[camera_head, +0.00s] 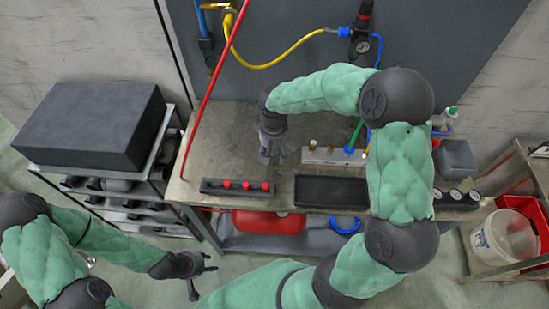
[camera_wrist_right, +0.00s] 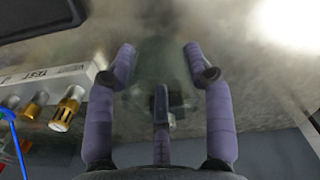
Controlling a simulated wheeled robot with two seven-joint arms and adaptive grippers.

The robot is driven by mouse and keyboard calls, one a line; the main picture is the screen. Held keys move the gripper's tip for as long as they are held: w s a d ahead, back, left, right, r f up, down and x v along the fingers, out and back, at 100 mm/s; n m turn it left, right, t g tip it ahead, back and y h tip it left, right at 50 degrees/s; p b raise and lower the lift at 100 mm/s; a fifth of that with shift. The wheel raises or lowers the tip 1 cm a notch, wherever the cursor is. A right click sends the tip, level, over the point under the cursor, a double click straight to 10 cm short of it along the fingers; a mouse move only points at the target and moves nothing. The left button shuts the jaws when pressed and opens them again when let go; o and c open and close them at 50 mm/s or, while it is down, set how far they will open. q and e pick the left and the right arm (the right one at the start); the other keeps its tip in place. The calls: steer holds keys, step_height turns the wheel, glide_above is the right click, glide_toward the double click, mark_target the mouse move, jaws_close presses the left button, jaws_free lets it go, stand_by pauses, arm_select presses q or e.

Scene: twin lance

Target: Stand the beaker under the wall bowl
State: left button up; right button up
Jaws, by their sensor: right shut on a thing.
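My right gripper (camera_head: 272,153) reaches down over the left-middle of the grey bench, and its fingers show in the right wrist view (camera_wrist_right: 160,75). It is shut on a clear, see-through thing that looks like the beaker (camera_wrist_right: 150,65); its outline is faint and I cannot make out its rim. In the head view the beaker cannot be told apart from the fingers. I cannot clearly identify the wall bowl; a dark regulator with a gauge (camera_head: 362,47) hangs on the grey wall panel, right of the gripper. My left gripper (camera_head: 208,265) is open and empty, low in front of the bench.
A silver manifold block (camera_head: 322,156) with brass fittings stands right of my right gripper. A rack with red caps (camera_head: 238,186) and a black tray (camera_head: 330,190) lie along the front edge. Bench behind the gripper looks clear.

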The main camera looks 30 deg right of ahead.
mark_target(274, 158)
steer(key=shift+w+d+f, duration=0.25)
steer(key=shift+d+f, duration=0.05)
steer(key=shift+f, duration=0.2)
steer(key=shift+w+f+b, duration=0.1)
steer(key=shift+f+b, duration=0.35)
steer(key=shift+f, duration=1.05)
steer(key=shift+f, duration=0.15)
steer(key=o, duration=1)
steer(key=shift+o, duration=0.2)
